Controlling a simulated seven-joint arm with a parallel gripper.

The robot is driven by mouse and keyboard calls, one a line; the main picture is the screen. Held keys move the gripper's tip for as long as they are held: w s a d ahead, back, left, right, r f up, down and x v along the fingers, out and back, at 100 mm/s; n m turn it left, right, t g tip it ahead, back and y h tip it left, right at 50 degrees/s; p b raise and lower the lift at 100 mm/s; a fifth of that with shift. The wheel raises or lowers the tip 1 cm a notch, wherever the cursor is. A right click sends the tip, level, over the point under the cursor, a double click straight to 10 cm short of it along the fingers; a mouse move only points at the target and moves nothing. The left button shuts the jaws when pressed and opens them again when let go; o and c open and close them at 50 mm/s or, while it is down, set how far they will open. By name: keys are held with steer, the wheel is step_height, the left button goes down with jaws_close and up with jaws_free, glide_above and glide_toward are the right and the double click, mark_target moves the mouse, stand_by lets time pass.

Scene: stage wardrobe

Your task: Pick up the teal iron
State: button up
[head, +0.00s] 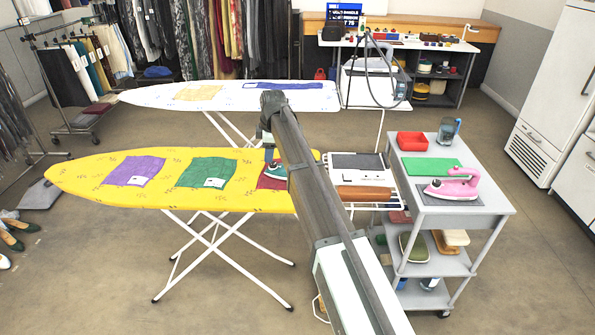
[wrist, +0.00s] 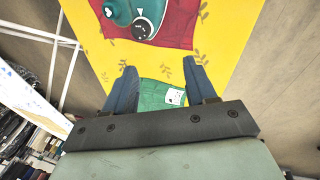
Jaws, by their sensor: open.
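The teal iron (head: 275,168) rests on a red cloth (head: 268,183) on the yellow ironing board (head: 110,180), near the board's right end. My arm hides part of the iron and the cloth in the head view. In the wrist view the iron (wrist: 150,14) shows at the top edge, cut off by the frame, with a dark round dial, on the red cloth (wrist: 182,28). My gripper (wrist: 159,66) is open and empty above the yellow board. Its fingers point toward the iron but are apart from it, and a green cloth (wrist: 160,94) shows between them.
A purple cloth (head: 133,171) and a green cloth (head: 207,172) lie farther left on the board. A grey cart (head: 480,208) at right holds a pink iron (head: 455,186) and a red tray (head: 413,141). A white ironing board (head: 150,97) stands behind.

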steer(key=w+d+r+m+y, duration=0.1)
steer(key=w+d+r, duration=0.15)
steer(key=d, duration=0.55)
steer(key=w+d+r+y, duration=0.1)
steer(key=d+r+y, duration=0.15)
steer(key=d, duration=0.45)
steer(key=shift+h, duration=0.45)
steer(key=x, duration=1.3)
steer(key=shift+s+a, duration=0.15)
steer(key=shift+s, duration=0.2)
jaws_close()
